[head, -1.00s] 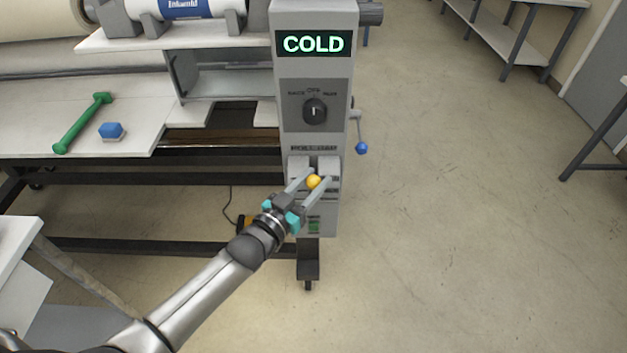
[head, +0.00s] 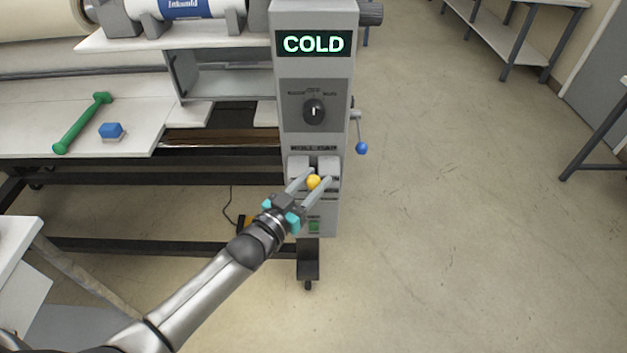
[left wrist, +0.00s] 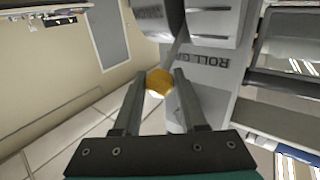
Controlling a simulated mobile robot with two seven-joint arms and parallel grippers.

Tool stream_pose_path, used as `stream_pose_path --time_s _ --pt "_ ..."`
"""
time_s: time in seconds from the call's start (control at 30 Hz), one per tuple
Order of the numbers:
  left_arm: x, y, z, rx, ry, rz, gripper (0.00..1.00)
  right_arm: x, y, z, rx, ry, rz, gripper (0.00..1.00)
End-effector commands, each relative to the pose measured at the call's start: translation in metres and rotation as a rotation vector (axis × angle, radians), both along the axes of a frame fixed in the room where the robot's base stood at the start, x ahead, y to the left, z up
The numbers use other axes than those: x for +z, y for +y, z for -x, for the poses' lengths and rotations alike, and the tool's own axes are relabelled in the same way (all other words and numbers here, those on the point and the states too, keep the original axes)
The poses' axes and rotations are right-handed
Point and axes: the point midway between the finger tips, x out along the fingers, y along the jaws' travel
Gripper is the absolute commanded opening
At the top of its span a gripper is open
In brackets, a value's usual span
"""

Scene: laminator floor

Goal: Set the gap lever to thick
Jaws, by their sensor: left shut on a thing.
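The gap lever shows as a yellow knob (head: 313,181) on the lower front of the grey control column, under the "ROLL GAP" lettering. My left gripper (head: 308,183) reaches it from below left, with one finger on each side of the knob. In the left wrist view the yellow knob (left wrist: 158,82) sits between the two fingertips (left wrist: 160,78), and a thin grey lever stem runs from it toward the panel. The gap setting labels beside the lever are mostly hidden or too small to read. My right gripper is not in view.
The column (head: 318,135) carries a display (head: 313,44) reading COLD, a black rotary switch (head: 313,111) and a blue-ended side handle (head: 361,148). A green tool (head: 82,123) and a blue block (head: 111,131) lie on the table at left. Floor at right is clear.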

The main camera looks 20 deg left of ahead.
Motion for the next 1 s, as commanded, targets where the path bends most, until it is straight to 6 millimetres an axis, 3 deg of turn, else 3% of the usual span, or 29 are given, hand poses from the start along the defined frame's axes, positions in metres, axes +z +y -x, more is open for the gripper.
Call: stream_pose_path --time_s 0.43,1.0 --pt "-0.004 0.000 0.001 0.000 -0.016 -0.003 0.00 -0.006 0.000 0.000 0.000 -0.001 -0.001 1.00" --pt "-0.035 -0.005 0.018 0.000 -0.249 -0.070 0.00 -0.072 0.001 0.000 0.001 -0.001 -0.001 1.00"
